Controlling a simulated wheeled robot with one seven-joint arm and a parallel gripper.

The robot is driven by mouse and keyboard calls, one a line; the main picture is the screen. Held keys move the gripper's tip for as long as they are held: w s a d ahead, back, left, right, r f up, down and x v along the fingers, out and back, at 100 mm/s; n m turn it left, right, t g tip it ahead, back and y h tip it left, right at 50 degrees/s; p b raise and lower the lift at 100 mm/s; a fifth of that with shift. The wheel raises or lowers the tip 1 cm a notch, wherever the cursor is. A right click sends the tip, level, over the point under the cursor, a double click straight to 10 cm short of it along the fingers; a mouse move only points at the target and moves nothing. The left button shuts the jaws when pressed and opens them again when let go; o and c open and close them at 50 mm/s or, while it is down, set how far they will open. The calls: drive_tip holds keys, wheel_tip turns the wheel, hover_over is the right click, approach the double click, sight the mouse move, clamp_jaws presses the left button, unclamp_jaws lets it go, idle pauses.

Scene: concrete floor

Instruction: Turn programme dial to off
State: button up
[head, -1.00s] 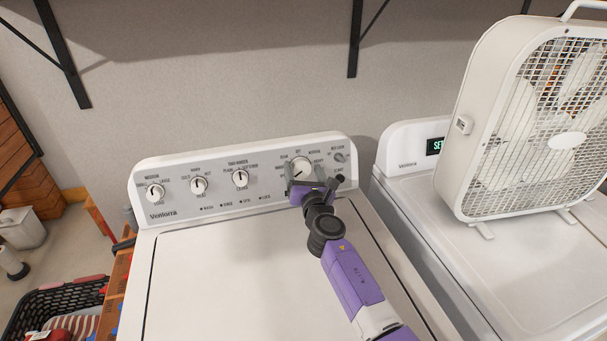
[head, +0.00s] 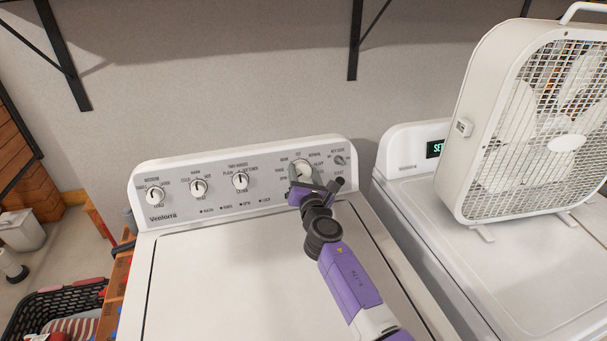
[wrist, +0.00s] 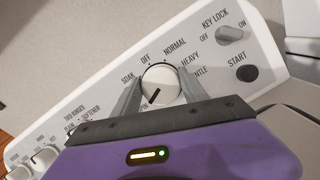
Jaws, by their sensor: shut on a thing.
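The programme dial (wrist: 161,82) is a round white knob on the washer's grey control panel. Its dark pointer line slants down and left in the wrist view, away from the OFF mark (wrist: 146,60) above it. My gripper (wrist: 158,88) is shut on the dial, with one grey finger at its left side and one at its right. In the head view the dial (head: 301,166) shows its upper part above my gripper (head: 304,174); the fingers hide its lower part.
A small key lock knob (wrist: 230,33) and a dark START button (wrist: 247,74) sit right of the dial. Several white knobs (head: 240,181) line the panel's left. A box fan (head: 465,150) stands on the machine at right.

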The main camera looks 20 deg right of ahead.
drive_tip(key=m+h, duration=0.1)
drive_tip(key=m, duration=0.2)
drive_tip(key=m+g+h, duration=0.1)
drive_tip(key=m, duration=0.3)
drive_tip(key=shift+b, duration=0.35)
drive_tip(key=m+g, duration=0.1)
drive_tip(key=m, duration=0.2)
drive_tip(key=m+g+h, duration=0.1)
drive_tip(key=m, duration=0.2)
drive_tip(key=shift+f, duration=0.1)
drive_tip(key=m+g, duration=0.1)
drive_tip(key=m, duration=0.2)
drive_tip(key=m+g, duration=0.1)
drive_tip(key=m, duration=0.2)
drive_tip(key=m+g+y, duration=0.1)
drive_tip(key=m, duration=0.3)
drive_tip(key=shift+s+f, duration=0.1)
drive_tip(key=shift+m+y, duration=0.3)
drive_tip(key=shift+y, duration=0.1)
drive_tip(key=o, duration=1.4)
